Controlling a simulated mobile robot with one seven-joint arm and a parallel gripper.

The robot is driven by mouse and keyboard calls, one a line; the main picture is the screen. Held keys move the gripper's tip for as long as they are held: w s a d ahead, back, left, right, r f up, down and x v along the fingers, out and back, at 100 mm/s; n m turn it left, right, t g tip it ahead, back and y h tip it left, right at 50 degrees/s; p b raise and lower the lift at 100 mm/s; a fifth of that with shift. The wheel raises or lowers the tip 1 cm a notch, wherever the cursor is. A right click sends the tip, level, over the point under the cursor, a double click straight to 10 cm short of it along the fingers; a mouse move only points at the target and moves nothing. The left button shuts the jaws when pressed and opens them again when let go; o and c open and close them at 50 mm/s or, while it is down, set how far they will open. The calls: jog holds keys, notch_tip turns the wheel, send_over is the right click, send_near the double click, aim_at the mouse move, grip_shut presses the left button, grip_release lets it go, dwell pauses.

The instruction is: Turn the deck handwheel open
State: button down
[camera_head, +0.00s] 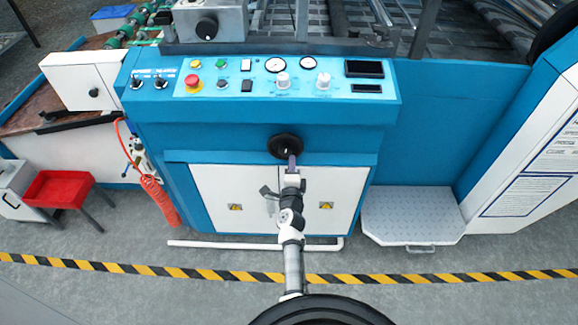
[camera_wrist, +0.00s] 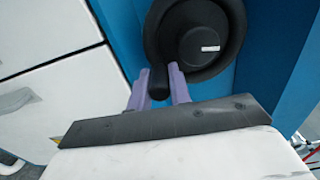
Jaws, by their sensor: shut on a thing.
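The deck handwheel (camera_head: 284,145) is a black round wheel on the blue front of the machine, below the control panel. In the wrist view the handwheel (camera_wrist: 205,38) fills the upper middle, with a small white mark on its hub. Its black crank handle (camera_wrist: 158,80) stands out at the wheel's lower left edge. My gripper (camera_head: 291,164) reaches up to the wheel from below. In the wrist view the purple fingers of my gripper (camera_wrist: 159,85) sit on both sides of the handle and are shut on it.
White cabinet doors (camera_head: 325,205) with warning labels lie below the wheel. A control panel (camera_head: 250,78) with buttons and gauges is above. A metal step (camera_head: 413,215) stands at the right and a red tray (camera_head: 58,188) at the left.

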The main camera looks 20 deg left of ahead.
jog(key=shift+d+n, duration=0.25)
jog(key=shift+n, duration=0.15)
jog(key=c, duration=1.6)
grip_release()
jog(key=shift+o, duration=0.2)
